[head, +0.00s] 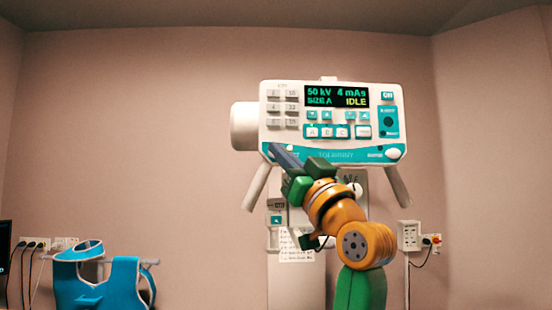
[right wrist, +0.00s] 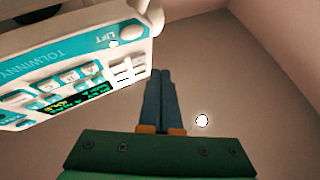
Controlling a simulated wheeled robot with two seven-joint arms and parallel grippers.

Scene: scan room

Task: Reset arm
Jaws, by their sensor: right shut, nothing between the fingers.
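My right arm comes up from the bottom of the head view, with orange and green links. Its right gripper (head: 275,150) is shut and empty, with dark blue-grey fingers in front of the lower left edge of the scanner's control panel (head: 300,120). In the right wrist view the two fingers (right wrist: 162,75) lie together, and the panel (right wrist: 75,55) appears upside down to their left. A gap shows beside the fingertips there; contact is not visible. The panel's display (head: 336,96) reads 50 kV, 4 mAs, SIZE A and IDLE. My left gripper is not in view.
The panel sits on a white column (head: 297,285) with a handle on each side (head: 256,187). A blue apron-like item (head: 98,285) stands at lower left. Wall sockets with cables (head: 33,244) are behind it, and a switch box (head: 409,236) is at right. The wall beside the panel is bare.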

